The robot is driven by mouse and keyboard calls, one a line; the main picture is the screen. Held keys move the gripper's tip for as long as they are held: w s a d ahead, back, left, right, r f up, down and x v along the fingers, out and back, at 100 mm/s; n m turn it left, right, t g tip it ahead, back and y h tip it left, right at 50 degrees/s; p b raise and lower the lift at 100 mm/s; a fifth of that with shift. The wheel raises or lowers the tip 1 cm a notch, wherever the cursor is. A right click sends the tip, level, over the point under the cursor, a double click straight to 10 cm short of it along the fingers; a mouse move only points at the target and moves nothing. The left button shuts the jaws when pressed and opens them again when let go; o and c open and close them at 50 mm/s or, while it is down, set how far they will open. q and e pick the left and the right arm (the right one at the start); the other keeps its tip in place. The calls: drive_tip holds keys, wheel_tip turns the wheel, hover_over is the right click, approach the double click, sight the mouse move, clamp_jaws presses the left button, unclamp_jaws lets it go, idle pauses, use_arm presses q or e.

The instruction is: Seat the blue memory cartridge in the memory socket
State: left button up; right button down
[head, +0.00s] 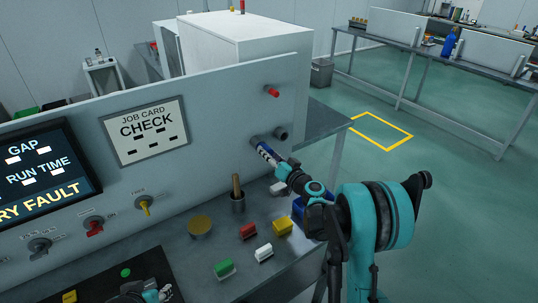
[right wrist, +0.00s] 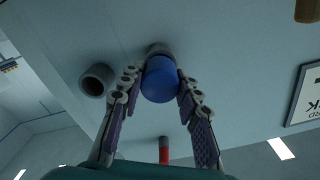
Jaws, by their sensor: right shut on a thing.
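The blue memory cartridge (right wrist: 160,80) is a blue cylinder between the fingers of my right gripper (right wrist: 157,88), which is shut on it. In the right wrist view its far end meets a grey round socket (right wrist: 158,48) on the panel; how deep it sits is hidden. In the head view my right gripper (head: 266,153) is at the panel, largely covering the cartridge. A second grey socket (head: 281,133) is beside it and looks empty in the right wrist view (right wrist: 97,79). My left gripper (head: 150,293) shows only partly at the bottom edge; its fingers are unclear.
The panel (head: 215,125) carries a red knob (head: 272,91), a job card (head: 146,130) and a screen (head: 40,180). On the bench below are a cup with a wooden handle (head: 237,199) and several coloured blocks, including a red one (head: 248,231). Open floor lies right.

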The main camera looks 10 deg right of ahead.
drive_tip(key=shift+w+a, duration=0.3)
drive_tip(key=shift+w, duration=0.35)
drive_tip(key=c, duration=1)
unclamp_jaws()
